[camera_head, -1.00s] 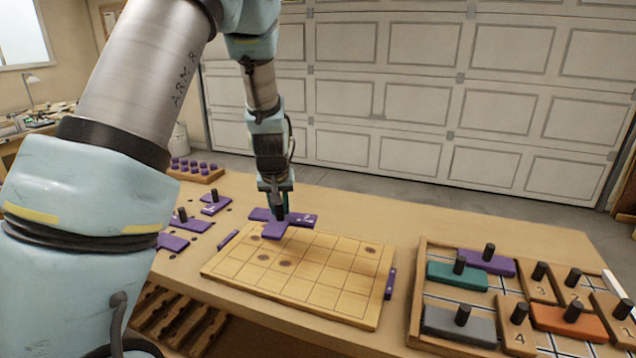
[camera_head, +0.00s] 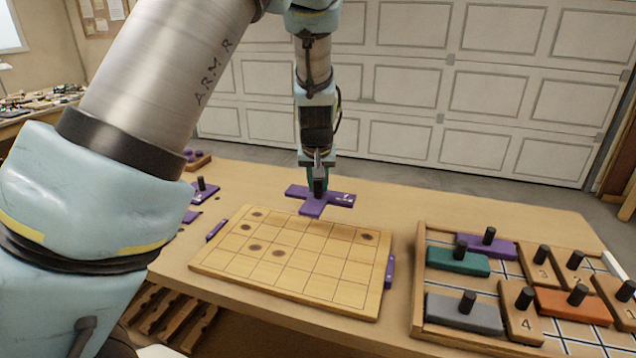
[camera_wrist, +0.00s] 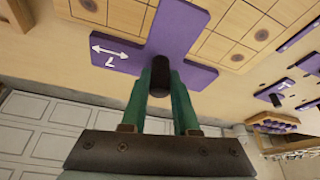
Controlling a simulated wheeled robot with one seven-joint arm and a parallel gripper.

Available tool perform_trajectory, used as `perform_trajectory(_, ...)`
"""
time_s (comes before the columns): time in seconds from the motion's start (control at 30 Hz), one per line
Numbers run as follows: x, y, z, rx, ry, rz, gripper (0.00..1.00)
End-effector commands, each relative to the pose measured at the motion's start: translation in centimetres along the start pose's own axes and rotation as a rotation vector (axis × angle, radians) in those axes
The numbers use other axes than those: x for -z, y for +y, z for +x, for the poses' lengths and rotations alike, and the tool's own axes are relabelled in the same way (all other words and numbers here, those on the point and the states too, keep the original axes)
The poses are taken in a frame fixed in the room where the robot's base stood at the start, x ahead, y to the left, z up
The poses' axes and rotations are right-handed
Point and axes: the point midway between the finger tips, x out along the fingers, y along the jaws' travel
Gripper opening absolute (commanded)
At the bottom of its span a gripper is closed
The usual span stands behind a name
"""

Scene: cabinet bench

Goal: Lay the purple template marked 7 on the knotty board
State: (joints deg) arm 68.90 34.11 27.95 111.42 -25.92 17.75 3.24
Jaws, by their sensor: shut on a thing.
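The purple template (camera_head: 311,208) is a T-like flat piece; in the wrist view the template (camera_wrist: 180,28) shows a white double arrow and a mark that looks like a 7. My gripper (camera_head: 318,190) is shut on its black peg and holds it over the board's far edge. The wrist view shows the green fingers of my gripper (camera_wrist: 161,88) on either side of the peg. The knotty board (camera_head: 330,285) is pale wood with a grid and several dark knots, mostly in its left half and one at the far right. The template seems raised above the bench.
Purple strips (camera_head: 217,230) and (camera_head: 389,272) sit at the board's left and right ends. Other purple templates (camera_head: 203,191) lie at the left. A wooden tray (camera_head: 416,290) at the right holds pegged coloured blocks. Bench right of the held template is clear.

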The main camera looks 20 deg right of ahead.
Motion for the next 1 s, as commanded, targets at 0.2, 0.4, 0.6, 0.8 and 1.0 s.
perform_trajectory(0.2, 0.0, 0.0, 0.0, 0.000, 0.001, 0.000, 0.00)
perform_trajectory(0.4, -0.1, 0.0, 0.2, 0.000, 0.001, 0.000, 0.00)
perform_trajectory(0.6, -0.6, 0.0, 1.3, 0.000, 0.000, -0.001, 0.00)
perform_trajectory(0.8, -1.5, -0.1, 3.2, 0.001, 0.000, -0.002, 0.00)
perform_trajectory(1.0, -2.5, 0.0, 5.2, 0.001, 0.000, -0.001, 0.00)
